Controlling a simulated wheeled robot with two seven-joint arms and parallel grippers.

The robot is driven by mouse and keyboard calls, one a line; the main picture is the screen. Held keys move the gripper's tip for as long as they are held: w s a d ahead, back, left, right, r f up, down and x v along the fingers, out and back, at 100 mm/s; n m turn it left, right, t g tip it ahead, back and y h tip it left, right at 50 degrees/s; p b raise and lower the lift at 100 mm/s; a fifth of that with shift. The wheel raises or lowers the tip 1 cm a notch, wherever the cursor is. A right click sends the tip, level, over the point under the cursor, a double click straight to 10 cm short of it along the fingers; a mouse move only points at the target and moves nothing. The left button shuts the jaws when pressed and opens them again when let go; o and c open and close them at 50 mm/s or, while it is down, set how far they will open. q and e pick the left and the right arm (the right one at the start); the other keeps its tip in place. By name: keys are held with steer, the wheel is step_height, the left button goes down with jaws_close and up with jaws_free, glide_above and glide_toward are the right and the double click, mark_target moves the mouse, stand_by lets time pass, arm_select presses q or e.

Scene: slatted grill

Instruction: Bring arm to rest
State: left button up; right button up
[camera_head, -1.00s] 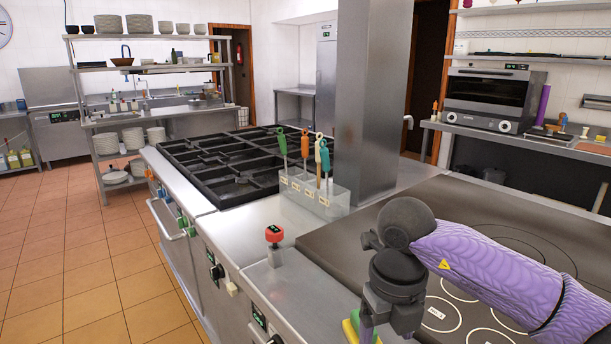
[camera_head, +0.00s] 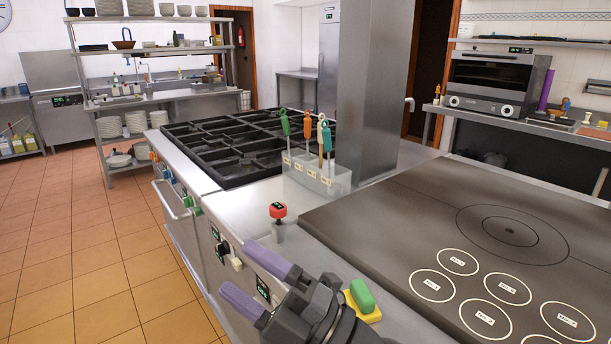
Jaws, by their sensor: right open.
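My right gripper (camera_head: 256,278) is at the bottom middle, in front of the stove's front edge. Its two purple fingers are spread apart and point to the left, with nothing between them. Its dark grey wrist runs to the bottom edge of the picture. My left gripper is not in view.
A green and yellow sponge (camera_head: 362,299) lies on the counter just right of the gripper. A red-topped knob (camera_head: 278,211) and a clear holder with several utensils (camera_head: 317,178) stand behind. The dark cooktop (camera_head: 420,215) is clear. Open tiled floor (camera_head: 90,260) lies left.

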steer(key=w+d+f+m+t+h, duration=0.4)
steer(key=d+m+t+h, duration=0.45)
steer(key=m, duration=0.65)
steer(key=s+d+f+m+g+h, duration=0.3)
steer(key=d+f+m+h, duration=0.55)
steer(key=f+h, duration=0.35)
steer(key=s+d+f+m+g, duration=0.2)
steer(key=s+f+g, duration=0.45)
steer(key=s, duration=0.25)
steer(key=s+d+f+m+g, duration=0.2)
steer(key=s+f+g, duration=0.3)
steer(key=s+f, duration=0.4)
steer(key=s+f+g, duration=0.1)
steer(key=s+f, duration=0.3)
steer(key=f, duration=0.6)
steer(key=s+f+g, duration=0.1)
steer(key=s+f, duration=0.3)
steer(key=f, duration=0.7)
steer(key=s+d+f+n+h, duration=0.1)
steer(key=s+d+f, duration=0.1)
steer(key=s+f, duration=0.2)
steer(key=s, duration=0.3)
steer(key=shift+s+d+f, duration=0.25)
steer(key=shift+s+d, duration=0.1)
steer(key=shift+s, duration=0.05)
